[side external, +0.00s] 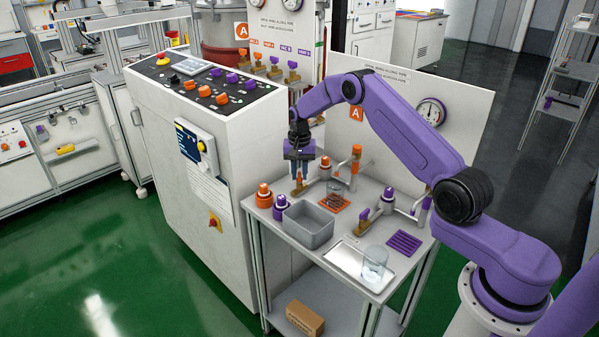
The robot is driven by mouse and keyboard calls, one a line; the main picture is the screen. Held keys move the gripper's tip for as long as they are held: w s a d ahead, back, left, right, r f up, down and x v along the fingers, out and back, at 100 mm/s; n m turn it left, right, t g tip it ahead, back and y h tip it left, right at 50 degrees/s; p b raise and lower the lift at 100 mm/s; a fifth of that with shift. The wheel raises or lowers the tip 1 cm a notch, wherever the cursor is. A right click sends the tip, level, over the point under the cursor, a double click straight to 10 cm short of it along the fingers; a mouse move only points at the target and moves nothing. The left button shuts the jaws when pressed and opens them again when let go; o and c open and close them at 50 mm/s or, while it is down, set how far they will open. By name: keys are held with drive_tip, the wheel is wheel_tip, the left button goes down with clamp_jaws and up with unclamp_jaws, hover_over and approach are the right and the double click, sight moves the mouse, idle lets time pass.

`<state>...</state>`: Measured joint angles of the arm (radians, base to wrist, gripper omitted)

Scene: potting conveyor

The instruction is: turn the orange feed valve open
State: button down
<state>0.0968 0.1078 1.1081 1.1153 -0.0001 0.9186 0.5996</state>
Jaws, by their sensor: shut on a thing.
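My gripper (298,176) points down at the back left of the grey work table. Its fingers are shut on the upright handle of the orange feed valve (299,186), which shows below the fingertips. The top of the handle is hidden by the fingers. A pipe fitting with an orange cap (325,162) stands just right of the valve. How far the valve is turned is too small to tell.
A grey open bin (307,231) stands in front of the gripper, with an orange-capped bottle (264,198) and a purple-capped bottle (280,205) beside it. A similar purple valve (364,218), purple mat (404,243) and glass jar (374,262) are to the right. A control cabinet (180,130) stands left.

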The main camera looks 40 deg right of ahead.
sight(300, 175)
drive_tip(key=m, duration=0.4)
drive_tip(key=shift+m, duration=2.2)
drive_tip(key=c, duration=1.2)
unclamp_jaws()
wheel_tip(300, 175, up, 18)
drive_tip(key=shift+f, duration=0.25)
